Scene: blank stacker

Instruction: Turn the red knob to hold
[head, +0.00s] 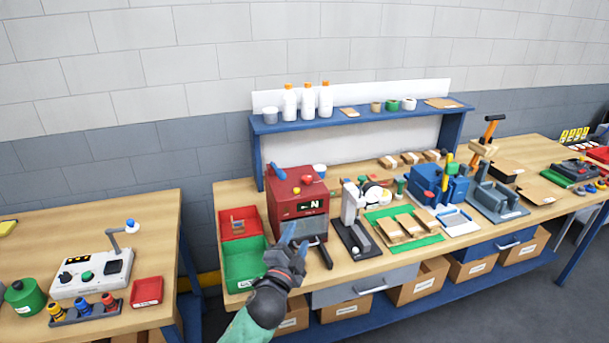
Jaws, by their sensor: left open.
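A red machine (283,203) stands on the wooden bench, with a dark display showing a bright letter like "N". The knob's setting and any "hold" mark are too small to read. My left gripper (294,237) is open in front of the machine's lower front, below the display and well below the knob. It appears empty and hides part of the machine's lower front. My right gripper is not in view.
Red and green bins (243,262) stand left of the machine. A grey-white press (353,215) and a green mat (428,239) with wooden blocks lie to the right. A blue shelf (355,119) with bottles rises behind. A separate bench (150,215) stands at the left.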

